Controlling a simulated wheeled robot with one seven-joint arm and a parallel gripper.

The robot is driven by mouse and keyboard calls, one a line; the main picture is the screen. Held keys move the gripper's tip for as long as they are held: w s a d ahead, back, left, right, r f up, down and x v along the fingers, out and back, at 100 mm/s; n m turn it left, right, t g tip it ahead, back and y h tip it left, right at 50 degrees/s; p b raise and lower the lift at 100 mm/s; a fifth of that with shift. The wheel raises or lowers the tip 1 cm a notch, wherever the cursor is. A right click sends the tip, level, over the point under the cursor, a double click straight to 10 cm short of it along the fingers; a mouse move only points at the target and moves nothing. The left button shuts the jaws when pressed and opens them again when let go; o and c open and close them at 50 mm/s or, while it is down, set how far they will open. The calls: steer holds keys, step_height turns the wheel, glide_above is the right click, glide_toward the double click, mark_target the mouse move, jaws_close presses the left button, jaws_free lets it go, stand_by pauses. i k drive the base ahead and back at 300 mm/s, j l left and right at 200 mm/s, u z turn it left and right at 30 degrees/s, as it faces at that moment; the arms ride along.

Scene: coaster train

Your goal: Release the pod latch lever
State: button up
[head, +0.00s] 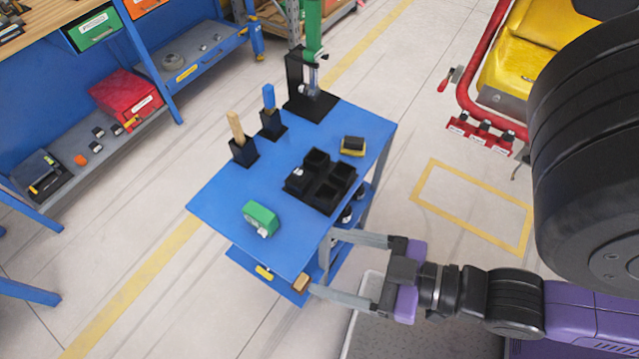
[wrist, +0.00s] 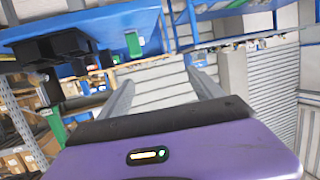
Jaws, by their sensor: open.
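At the top right of the head view is part of a yellow pod seat (head: 520,55) inside a red tube frame (head: 466,92). A small lever with a red end (head: 444,84) sticks out at the left of this frame. It may be the pod latch lever; I cannot tell for sure. My gripper (head: 322,263) is open and empty, by the front right corner of the blue cart, well below and left of the lever. In the wrist view the spread fingers of my gripper (wrist: 160,72) have nothing between them. No lever is recognisable there.
The blue cart (head: 220,195) carries a black compartment tray (head: 318,203), a green device (head: 260,218), two black holders and a black-and-yellow block (head: 353,146). A red labelled bar (head: 480,133) sits below the tube frame. Floor inside the yellow outline (head: 470,205) is clear.

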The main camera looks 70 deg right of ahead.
mark_target(441, 88)
steer(key=z, duration=2.2)
steer(key=j, duration=0.25)
steer(key=i+z, duration=0.05)
